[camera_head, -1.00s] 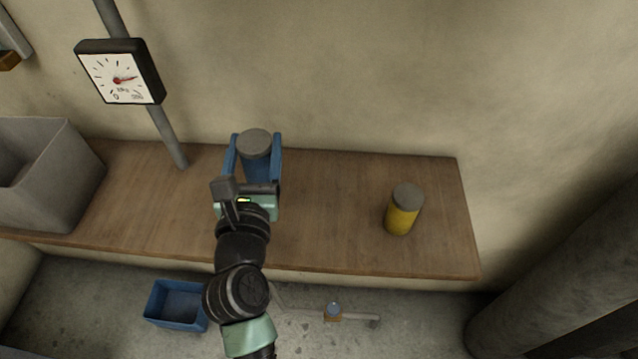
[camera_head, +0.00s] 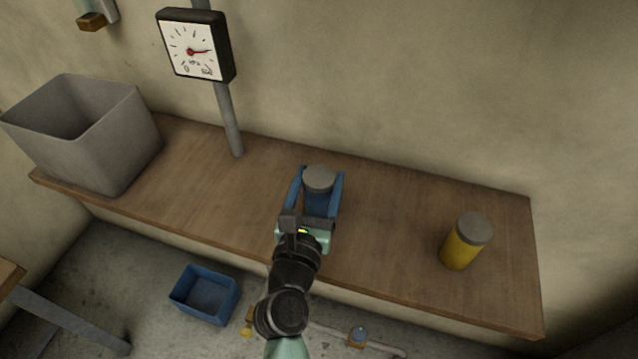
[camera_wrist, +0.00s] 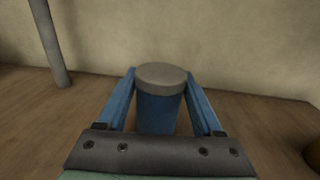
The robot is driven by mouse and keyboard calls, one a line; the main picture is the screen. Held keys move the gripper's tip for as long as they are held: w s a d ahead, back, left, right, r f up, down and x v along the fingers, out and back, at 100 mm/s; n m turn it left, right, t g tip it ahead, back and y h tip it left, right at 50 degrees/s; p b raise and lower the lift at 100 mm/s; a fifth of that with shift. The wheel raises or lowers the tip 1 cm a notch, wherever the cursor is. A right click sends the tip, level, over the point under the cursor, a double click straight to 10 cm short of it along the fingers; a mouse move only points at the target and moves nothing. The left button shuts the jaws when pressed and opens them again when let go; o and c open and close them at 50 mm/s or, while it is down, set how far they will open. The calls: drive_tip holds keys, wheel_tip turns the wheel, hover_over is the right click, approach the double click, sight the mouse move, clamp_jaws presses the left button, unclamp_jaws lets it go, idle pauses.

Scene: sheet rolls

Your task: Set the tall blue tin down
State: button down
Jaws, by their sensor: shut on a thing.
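The tall blue tin (camera_head: 319,203) with a grey lid is upright between the two blue fingers of my gripper (camera_head: 316,186), over the middle of the wooden bench. My gripper is shut on it. In the wrist view the tin (camera_wrist: 158,112) stands between the fingers of my gripper (camera_wrist: 160,86), its lid level with the fingertips. The tin's lower end is hidden by my gripper, so I cannot tell whether it touches the bench top.
The wooden bench (camera_head: 400,220) is clear around the tin. A yellow tin (camera_head: 463,243) with a grey lid stands at the right. A grey bin (camera_head: 90,130) is at the left, and a gauge (camera_head: 194,45) on a pipe is behind. A blue crate (camera_head: 205,295) sits on the floor.

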drive_tip(key=shift+r, duration=0.1)
drive_tip(key=shift+f, duration=0.2)
drive_tip(key=shift+c, duration=0.2)
unclamp_jaws()
drive_tip(key=shift+r, duration=0.1)
drive_tip(key=shift+r, duration=0.15)
drive_tip(key=b+v, duration=0.1)
drive_tip(key=v, duration=1)
drive_tip(key=shift+s+b, duration=0.1)
drive_tip(key=shift+b, duration=0.3)
drive_tip(key=shift+s+a, duration=0.15)
drive_tip(key=shift+s, duration=0.25)
